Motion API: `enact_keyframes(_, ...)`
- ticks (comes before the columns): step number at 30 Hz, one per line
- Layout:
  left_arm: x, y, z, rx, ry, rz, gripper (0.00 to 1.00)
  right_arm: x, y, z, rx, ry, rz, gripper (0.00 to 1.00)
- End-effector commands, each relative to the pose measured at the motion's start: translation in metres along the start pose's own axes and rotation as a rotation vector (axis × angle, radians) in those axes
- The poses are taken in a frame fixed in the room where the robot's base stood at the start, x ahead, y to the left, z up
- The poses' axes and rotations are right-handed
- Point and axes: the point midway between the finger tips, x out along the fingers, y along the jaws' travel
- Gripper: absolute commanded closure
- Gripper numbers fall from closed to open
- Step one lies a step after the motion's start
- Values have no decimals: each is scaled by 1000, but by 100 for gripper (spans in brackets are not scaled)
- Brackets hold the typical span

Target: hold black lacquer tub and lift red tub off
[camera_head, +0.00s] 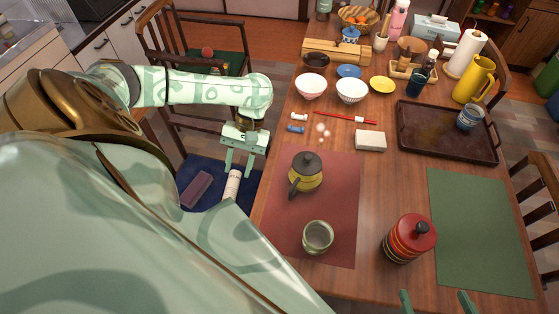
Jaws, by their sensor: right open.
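I cannot tell from this view where a red tub and a black lacquer tub would part. My right gripper (436,302) shows only as two fingertips at the bottom edge, wide apart and empty, nearer me than the tub.
A teapot (306,175) and a green cup (318,237) stand on the red mat (345,170), left of the tub. The green mat (480,235) is empty. A brown tray (440,140) holds a cup (470,117). Bowls and bottles crowd the far end.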

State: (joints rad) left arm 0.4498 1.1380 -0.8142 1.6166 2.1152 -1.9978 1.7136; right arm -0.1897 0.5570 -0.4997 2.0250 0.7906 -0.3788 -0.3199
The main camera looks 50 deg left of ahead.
Motion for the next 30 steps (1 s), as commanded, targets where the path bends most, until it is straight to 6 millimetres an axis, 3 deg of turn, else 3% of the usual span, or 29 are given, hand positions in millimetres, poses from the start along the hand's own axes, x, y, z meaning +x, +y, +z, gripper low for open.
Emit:
enact_keyframes(1,-27,28,-4,116,81,40,64,0,0,0,0,0,0,0)
enact_keyframes(3,-58,68,-4,295,198,77,64,0,0,0,0,0,0,0)
enact_keyframes(6,-88,132,10,571,362,111,64,0,0,0,0,0,0,0)
enact_keyframes(8,-98,171,26,737,452,124,64,0,0,0,0,0,0,0)
enact_keyframes(12,-109,252,77,1108,640,144,64,0,0,0,0,0,0,0)
enact_keyframes(15,-112,294,116,1330,754,153,64,0,0,0,0,0,0,0)
enact_keyframes(21,-115,339,173,1618,905,161,64,0,0,0,0,0,0,0)
enact_keyframes(26,-115,349,189,1693,946,163,64,4,0,0,1,1,1,0)
enact_keyframes(30,-115,349,189,1696,949,162,64,22,0,-1,3,3,1,0)
